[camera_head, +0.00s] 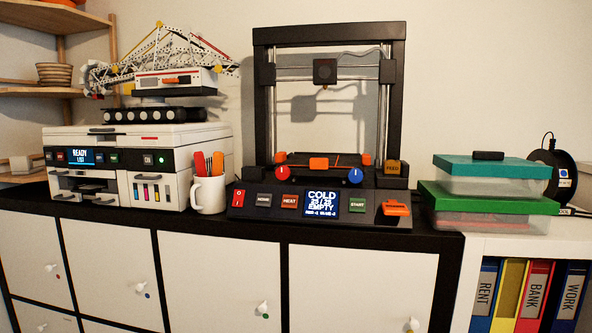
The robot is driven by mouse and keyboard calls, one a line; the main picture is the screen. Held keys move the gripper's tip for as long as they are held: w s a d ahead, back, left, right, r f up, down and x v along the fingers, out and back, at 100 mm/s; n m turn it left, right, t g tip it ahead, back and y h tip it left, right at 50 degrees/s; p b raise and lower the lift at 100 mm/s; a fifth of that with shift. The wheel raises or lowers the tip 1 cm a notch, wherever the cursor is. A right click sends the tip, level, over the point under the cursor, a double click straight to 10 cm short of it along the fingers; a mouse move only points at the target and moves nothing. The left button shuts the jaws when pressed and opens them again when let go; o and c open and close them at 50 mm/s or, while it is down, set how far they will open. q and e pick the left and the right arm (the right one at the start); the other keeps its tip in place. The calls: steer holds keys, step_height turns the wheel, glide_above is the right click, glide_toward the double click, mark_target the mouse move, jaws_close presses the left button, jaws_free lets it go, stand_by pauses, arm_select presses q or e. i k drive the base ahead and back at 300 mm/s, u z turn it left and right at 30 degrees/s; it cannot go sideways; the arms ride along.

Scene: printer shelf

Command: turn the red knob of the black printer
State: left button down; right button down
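The black printer (262,95) is an open-frame machine on the black shelf top, in the middle of the head view. Its red knob (283,173) is at the front left of its bed, just above the control panel. A blue knob (355,176) is at the front right of the bed. The panel's screen (322,202) reads "COLD 25/25 EMPTY". Neither of my grippers is in view.
A white mug (208,194) with red and orange tools stands left of the panel. A white printer (125,160) is further left. Stacked lidded boxes (490,197) stand at the right, beside a black spool (562,177). White cabinet doors (222,275) are below.

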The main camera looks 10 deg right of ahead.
mark_target(282, 173)
steer(key=u, duration=2.05)
steer(key=k, duration=1.4)
steer(key=z, duration=1.95)
steer(key=k, duration=0.3)
steer(key=u, duration=1.05)
steer(key=i, duration=0.5)
steer(key=z, duration=0.95)
